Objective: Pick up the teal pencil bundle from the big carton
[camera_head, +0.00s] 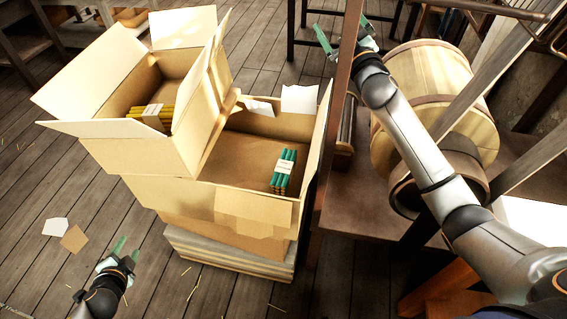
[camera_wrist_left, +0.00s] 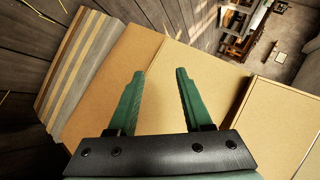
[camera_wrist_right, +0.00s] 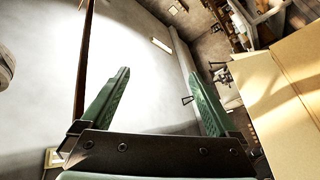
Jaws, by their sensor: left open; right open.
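The teal pencil bundle (camera_head: 283,171), with a pale paper band, lies inside the big carton (camera_head: 240,150) near its right wall. The carton stands open on a low stack of boards. My left gripper (camera_head: 119,252) is open and empty, low at the left in front of the cartons. In the left wrist view its green fingers (camera_wrist_left: 160,95) are apart, facing the cardboard sides. My right gripper (camera_head: 345,38) is open and empty at the top, beyond the big carton and beside a wooden post. Its fingers also show apart in the right wrist view (camera_wrist_right: 158,100). Neither gripper touches the bundle.
A smaller open carton (camera_head: 150,150) with a yellow pencil bundle (camera_head: 158,115) overlaps the big carton's left side. A wooden post (camera_head: 340,120) stands close to the big carton's right. A wooden drum (camera_head: 435,105) is further right. Floor at lower left is mostly clear.

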